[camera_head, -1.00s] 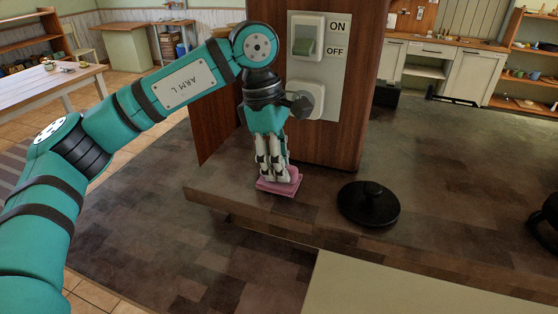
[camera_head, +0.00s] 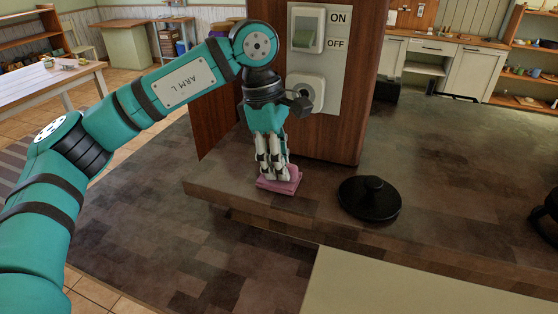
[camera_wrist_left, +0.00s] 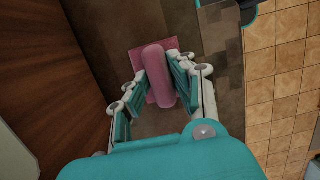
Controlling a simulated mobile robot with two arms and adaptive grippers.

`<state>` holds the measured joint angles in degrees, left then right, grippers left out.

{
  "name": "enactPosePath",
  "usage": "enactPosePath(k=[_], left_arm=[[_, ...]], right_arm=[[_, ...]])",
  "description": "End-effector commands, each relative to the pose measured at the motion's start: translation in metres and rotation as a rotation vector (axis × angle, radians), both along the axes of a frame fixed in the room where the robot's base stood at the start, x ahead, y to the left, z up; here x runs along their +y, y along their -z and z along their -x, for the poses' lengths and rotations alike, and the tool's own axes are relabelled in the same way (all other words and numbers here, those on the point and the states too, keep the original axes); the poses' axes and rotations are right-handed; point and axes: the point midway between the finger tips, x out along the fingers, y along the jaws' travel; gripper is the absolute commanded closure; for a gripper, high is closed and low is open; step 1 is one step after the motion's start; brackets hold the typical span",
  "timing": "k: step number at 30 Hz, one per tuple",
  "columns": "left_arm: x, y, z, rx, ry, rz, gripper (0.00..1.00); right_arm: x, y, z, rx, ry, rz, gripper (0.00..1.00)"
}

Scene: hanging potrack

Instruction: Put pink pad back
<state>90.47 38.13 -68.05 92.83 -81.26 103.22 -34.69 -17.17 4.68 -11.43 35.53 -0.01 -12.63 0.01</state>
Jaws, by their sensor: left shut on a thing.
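The pink pad (camera_head: 280,184) lies on the dark counter ledge (camera_head: 225,187), near its front edge and at the foot of the wooden panel. My left gripper (camera_head: 272,176) points straight down over it and is shut on the pad's raised pink grip. In the left wrist view, the pad (camera_wrist_left: 158,75) shows its rounded grip between my left gripper's two fingers (camera_wrist_left: 160,82), with the flat base beyond. I cannot tell whether the base touches the counter. My right gripper is not in view.
A black round lid-like object (camera_head: 369,200) lies on the counter to the right of the pad. A wooden panel (camera_head: 345,130) with an ON/OFF switch plate (camera_head: 306,30) and a round socket (camera_head: 305,92) stands right behind the gripper. The counter farther right is mostly clear.

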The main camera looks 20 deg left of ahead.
Motion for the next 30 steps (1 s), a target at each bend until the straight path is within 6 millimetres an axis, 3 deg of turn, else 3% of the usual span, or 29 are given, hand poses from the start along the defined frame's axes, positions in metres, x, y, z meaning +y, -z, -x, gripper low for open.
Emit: enactPosePath(k=[5,6,12,23,30], left_arm=[[0.000,0.003,0.000,0.000,0.000,0.000,1.00],[0.000,0.003,0.000,0.000,0.001,0.000,0.76],[0.000,0.002,0.000,0.000,0.001,0.000,0.50],[0.001,-0.004,-0.001,-0.002,0.000,0.000,0.50],[0.009,-0.047,-0.002,-0.005,-0.001,0.001,0.50]], right_arm=[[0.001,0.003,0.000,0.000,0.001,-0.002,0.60],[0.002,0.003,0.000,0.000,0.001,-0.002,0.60],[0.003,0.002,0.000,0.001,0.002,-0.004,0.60],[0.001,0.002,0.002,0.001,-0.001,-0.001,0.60],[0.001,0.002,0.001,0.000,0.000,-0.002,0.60]])
